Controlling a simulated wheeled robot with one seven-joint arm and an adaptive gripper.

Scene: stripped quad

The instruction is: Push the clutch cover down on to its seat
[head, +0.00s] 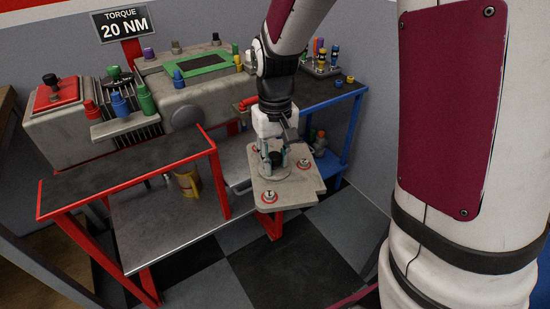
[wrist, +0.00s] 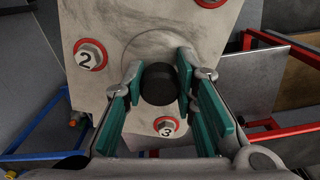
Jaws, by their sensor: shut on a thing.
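A grey plate (head: 285,190) with numbered, red-ringed bolts appears to be the clutch cover or to carry it; I cannot tell where cover and seat part. In the wrist view the plate (wrist: 112,30) shows bolts 2 (wrist: 90,55) and 3 (wrist: 166,126), and a dark round knob (wrist: 158,86) near a raised round area. My gripper (head: 274,158) points down over the plate. In the wrist view its teal-padded fingers (wrist: 158,72) are shut on the knob, one on each side. The cover's underside and any gap at its seat are hidden.
A red-framed bench (head: 125,170) with a dark top stands left of the plate, and a lower grey shelf (head: 165,225) lies beneath. Grey machine housings (head: 185,90) with coloured knobs stand behind. A blue-framed rack (head: 345,135) is at the right. The checkered floor in front is clear.

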